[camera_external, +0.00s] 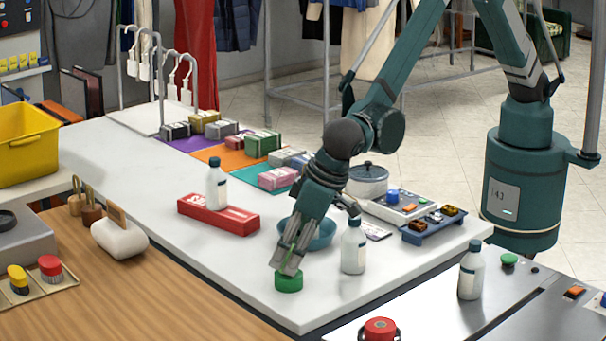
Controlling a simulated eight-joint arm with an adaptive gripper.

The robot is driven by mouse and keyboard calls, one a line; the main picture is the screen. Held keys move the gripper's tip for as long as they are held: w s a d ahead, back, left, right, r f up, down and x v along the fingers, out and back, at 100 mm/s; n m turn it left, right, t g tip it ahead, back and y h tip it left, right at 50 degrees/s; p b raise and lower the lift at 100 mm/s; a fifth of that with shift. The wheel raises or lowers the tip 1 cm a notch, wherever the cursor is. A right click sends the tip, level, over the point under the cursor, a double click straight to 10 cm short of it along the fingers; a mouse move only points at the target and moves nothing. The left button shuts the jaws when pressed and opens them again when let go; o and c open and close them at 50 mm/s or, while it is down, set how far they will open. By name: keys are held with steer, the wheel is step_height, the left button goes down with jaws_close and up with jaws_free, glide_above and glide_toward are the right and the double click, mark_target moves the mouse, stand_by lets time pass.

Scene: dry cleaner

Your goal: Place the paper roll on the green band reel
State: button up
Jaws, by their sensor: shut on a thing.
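The green band reel (289,284) sits on the white table near its front edge. My gripper (290,264) points down right over the reel, its fingers closed. The thing between the fingers is almost wholly hidden by them; a pale part there looks like the paper roll. The fingertips overlap the reel's top in this view. I cannot tell whether the held thing touches the reel or is a little above it.
A teal bowl (322,236) stands close behind my gripper, and a white bottle (354,250) to its right. A red box (232,217) lies at left with another bottle (216,181) standing at it. The table's front left is clear.

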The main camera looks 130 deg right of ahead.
steer(key=shift+f, duration=0.35)
steer(key=o, duration=0.9)
steer(key=shift+r, duration=0.15)
steer(key=p+v, duration=0.1)
steer(key=v, duration=1.1)
steer(key=shift+d+r, duration=0.1)
